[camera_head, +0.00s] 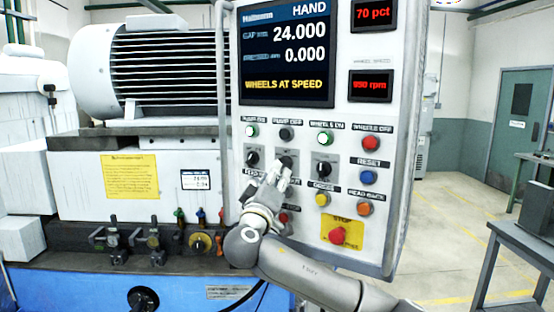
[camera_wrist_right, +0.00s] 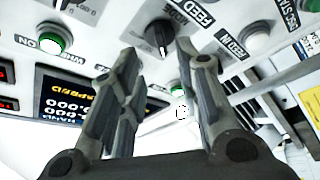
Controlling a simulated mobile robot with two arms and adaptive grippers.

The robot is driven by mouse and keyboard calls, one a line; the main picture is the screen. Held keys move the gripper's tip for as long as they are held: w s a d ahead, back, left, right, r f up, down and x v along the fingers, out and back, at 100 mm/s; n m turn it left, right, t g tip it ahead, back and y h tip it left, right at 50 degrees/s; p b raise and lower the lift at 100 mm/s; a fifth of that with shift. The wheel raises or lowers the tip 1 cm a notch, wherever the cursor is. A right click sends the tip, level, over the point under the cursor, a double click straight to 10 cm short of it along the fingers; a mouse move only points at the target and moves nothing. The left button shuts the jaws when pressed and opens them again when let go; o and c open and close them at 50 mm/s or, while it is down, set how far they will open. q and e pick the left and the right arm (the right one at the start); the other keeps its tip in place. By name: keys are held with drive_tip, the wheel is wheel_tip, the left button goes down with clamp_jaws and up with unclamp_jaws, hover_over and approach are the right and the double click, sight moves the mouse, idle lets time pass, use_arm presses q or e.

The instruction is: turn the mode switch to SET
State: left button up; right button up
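The mode switch is a black rotary knob; I take it to be the middle one (camera_head: 286,162) of three on the white control panel (camera_head: 383,130). In the right wrist view a black knob (camera_wrist_right: 159,37) shows just beyond the fingertips, with a label that seems to read MODE beside it. Its exact setting is too small to read. My right gripper (camera_head: 279,176) is in front of the panel, just below the middle knob. In the wrist view the gripper (camera_wrist_right: 165,62) is open, its fingers apart and nothing between them. My left gripper is not in view.
The panel screen (camera_head: 287,55) reads HAND and WHEELS AT SPEED. Another knob (camera_head: 252,158) and the right-hand knob (camera_head: 323,168) flank the middle one. Lit buttons sit close by, with a red stop button (camera_head: 337,236) lower right. A vertical handrail (camera_head: 222,110) runs along the panel's left edge.

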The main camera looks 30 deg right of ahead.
sight(284, 163)
drive_tip(key=p+x, duration=0.2)
drive_tip(key=x, duration=0.3)
drive_tip(key=shift+w+d, duration=0.3)
clamp_jaws()
